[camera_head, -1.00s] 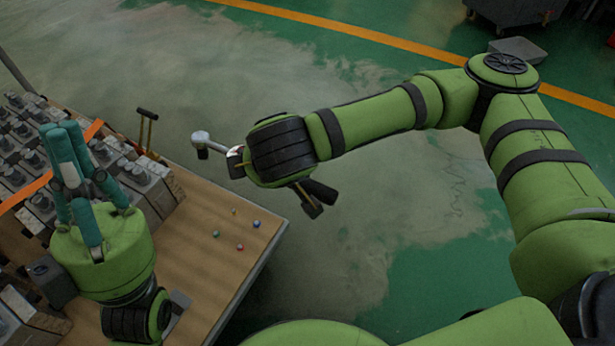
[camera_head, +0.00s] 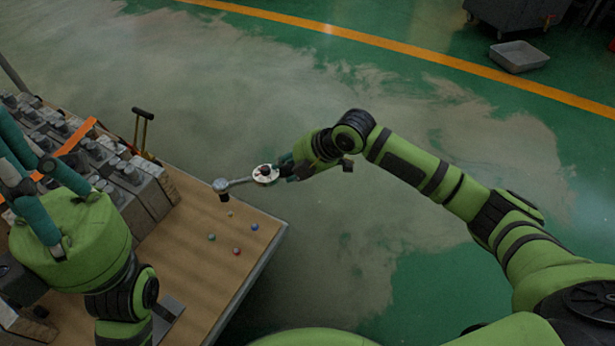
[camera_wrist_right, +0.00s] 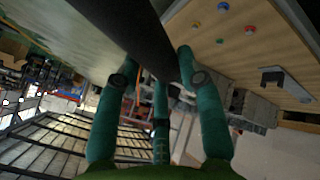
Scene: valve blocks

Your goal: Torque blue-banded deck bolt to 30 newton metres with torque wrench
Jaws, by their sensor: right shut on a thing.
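The torque wrench (camera_head: 239,182) is a grey tool with a round head, a white disc-shaped dial and a dark handle. My right gripper (camera_head: 286,168) is shut on its handle and holds it near the deck's right corner. The handle is a dark bar (camera_wrist_right: 150,40) between the teal fingers (camera_wrist_right: 158,100) in the right wrist view. The blue-banded bolt (camera_head: 254,227) stands on the wooden deck, below and right of the wrench head, apart from it; it also shows in the wrist view (camera_wrist_right: 223,6). My left gripper (camera_head: 22,160) has its fingers spread, with some tips cut off at the left edge.
Red (camera_head: 236,251), green (camera_head: 211,237) and yellowish (camera_head: 229,213) bolts stand near the blue one on the wooden deck (camera_head: 190,260). Grey valve blocks (camera_head: 140,185) fill its left side, with an orange strip across them.

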